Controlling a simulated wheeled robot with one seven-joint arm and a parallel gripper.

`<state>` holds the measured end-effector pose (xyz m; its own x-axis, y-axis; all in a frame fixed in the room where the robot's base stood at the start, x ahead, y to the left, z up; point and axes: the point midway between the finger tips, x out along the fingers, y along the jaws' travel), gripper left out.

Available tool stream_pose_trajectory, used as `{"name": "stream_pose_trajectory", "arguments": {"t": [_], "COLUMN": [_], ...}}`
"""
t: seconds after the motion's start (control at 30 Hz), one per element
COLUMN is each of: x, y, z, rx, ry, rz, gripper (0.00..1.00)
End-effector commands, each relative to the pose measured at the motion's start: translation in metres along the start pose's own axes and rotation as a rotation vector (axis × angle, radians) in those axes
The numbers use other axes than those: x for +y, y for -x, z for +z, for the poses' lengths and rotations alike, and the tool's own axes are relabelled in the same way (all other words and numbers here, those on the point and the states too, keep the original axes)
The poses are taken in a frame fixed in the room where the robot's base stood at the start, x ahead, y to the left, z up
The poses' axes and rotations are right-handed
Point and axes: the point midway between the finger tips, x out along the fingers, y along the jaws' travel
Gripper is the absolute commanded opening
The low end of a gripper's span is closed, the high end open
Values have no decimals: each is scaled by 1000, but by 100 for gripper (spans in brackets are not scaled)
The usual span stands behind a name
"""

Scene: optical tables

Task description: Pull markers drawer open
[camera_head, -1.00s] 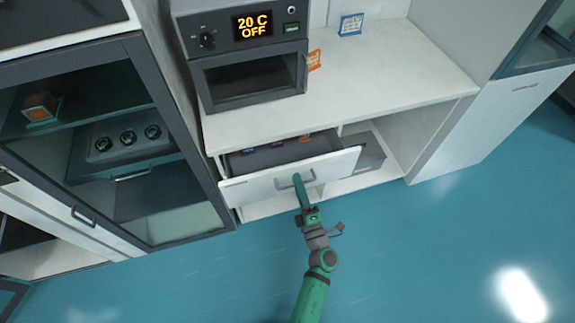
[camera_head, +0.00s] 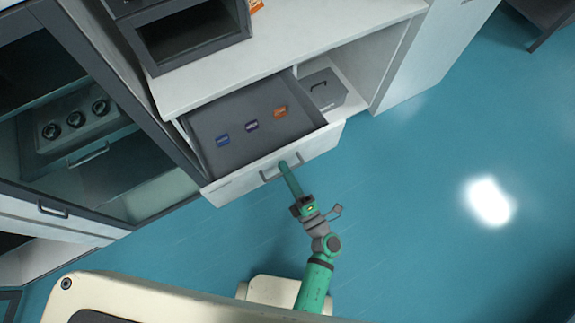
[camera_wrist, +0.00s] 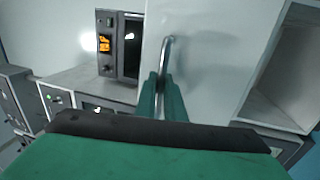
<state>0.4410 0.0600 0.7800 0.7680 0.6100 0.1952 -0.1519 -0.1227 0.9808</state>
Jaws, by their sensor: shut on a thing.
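The drawer (camera_head: 220,189) under the counter stands well out, its white front facing the floor side. Its grey inside shows several small items: a blue one (camera_head: 222,140), a purple one (camera_head: 252,126) and an orange one (camera_head: 280,112). Whether these are markers or labels is too small to tell. My gripper (camera_head: 284,165) is shut on the drawer handle (camera_head: 268,176), at the middle of the front. In the wrist view, the green fingers of my gripper (camera_wrist: 161,95) close around the lower end of the metal handle (camera_wrist: 168,48).
A dark oven-like device (camera_head: 190,35) stands on the white counter (camera_head: 300,45). A grey box with a handle (camera_head: 323,92) sits in the open shelf right of the drawer. A glass-fronted cabinet (camera_head: 105,160) is close on the left. The blue floor (camera_head: 420,220) at right is clear.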

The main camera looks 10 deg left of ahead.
Motion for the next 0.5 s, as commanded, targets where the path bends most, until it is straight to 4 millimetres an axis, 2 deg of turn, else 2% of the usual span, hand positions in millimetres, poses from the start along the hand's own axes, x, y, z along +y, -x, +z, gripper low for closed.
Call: {"name": "stream_pose_trajectory", "arguments": {"t": [0.03,0.27,0.3,0.33,0.5], "x": [-1,-2,-2,-2,-1], "y": [0,-1,-1,-1,-1], "z": [-5,-6,-6,-6,-4], "rx": [12,14,14,14,9], "ry": [-3,-4,-4,-4,-2], "rz": [-1,-1,-1,-1,-1], "gripper": [0,0,14,17,17]}}
